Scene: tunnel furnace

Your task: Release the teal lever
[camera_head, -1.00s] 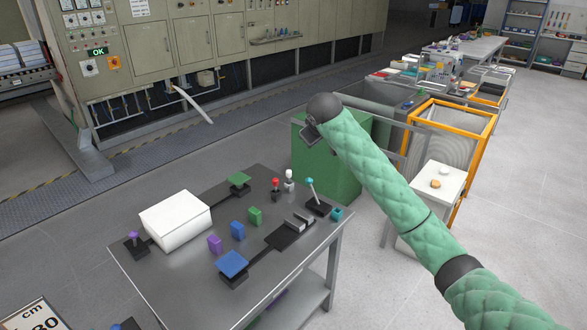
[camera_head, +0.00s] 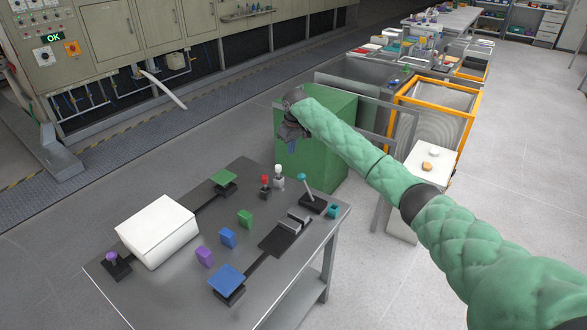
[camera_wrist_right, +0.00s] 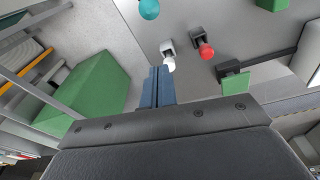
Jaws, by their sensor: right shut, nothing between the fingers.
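The teal lever (camera_head: 302,178) stands on a dark base at the right back corner of the grey table, its rod leaning slightly left. Its round teal knob (camera_wrist_right: 149,9) shows at the top edge of the right wrist view. My right gripper (camera_head: 293,145) points down beyond the table's back edge, apart from the lever. Its blue-grey fingers (camera_wrist_right: 157,78) are together and empty, and in the wrist view their tips appear near the white lever knob (camera_wrist_right: 169,65). I cannot tell whether they touch it. My left gripper is not in view.
The red lever (camera_head: 265,181) and white lever (camera_head: 278,172) stand left of the teal one. A teal block (camera_head: 333,211) sits just right of its base. A white box (camera_head: 157,232) and coloured blocks occupy the table. A green cabinet (camera_head: 335,150) stands behind.

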